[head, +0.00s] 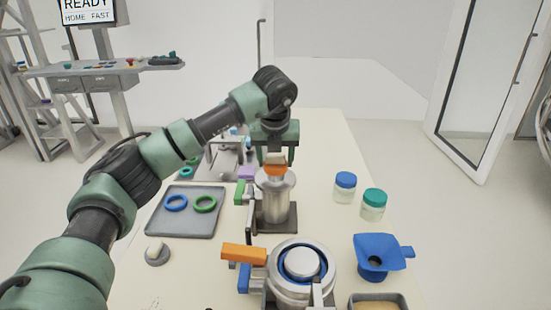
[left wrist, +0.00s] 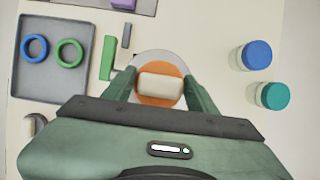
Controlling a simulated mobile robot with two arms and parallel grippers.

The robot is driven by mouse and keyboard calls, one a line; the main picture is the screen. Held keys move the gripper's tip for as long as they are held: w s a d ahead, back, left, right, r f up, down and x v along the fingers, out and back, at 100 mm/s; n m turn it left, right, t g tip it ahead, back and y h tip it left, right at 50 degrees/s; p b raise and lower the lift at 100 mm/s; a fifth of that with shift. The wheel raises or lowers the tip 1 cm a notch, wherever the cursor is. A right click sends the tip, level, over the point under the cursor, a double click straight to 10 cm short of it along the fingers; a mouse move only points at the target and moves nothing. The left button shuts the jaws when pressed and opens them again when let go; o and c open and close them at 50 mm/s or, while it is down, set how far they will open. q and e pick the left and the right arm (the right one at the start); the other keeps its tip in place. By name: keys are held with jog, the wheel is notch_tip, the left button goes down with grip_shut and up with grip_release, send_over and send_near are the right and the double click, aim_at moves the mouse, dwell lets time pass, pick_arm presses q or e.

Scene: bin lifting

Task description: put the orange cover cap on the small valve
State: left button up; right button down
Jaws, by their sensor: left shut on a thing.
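The orange cover cap (head: 274,170) has a cream grip block on top. It is at the top of the small metal valve (head: 276,204), which stands upright on the table. My left gripper (head: 275,160) points down and is shut on the cap's cream block. In the left wrist view the block (left wrist: 160,85) sits between the fingers, with the orange disc (left wrist: 158,102) around it. The valve's pale round top (left wrist: 142,60) shows beneath, roughly centred. I cannot tell whether the cap touches the valve. My right gripper is not in view.
A larger valve (head: 318,262) with an orange handle (head: 243,254) stands in front. A grey tray (head: 180,226) with blue and green rings lies left. Two jars, blue-lidded (head: 345,181) and teal-lidded (head: 374,199), and a blue funnel (head: 378,254) stand right.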

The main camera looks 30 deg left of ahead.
aim_at(275, 155)
pick_arm(q)
jog(key=shift+f, duration=0.15)
dwell(0.5)
jog(key=o, duration=1.6)
jog(key=shift+o, duration=0.2)
jog(key=shift+r+p, duration=1.95)
jog(key=shift+r, duration=1.3)
jog(key=shift+f, duration=0.1)
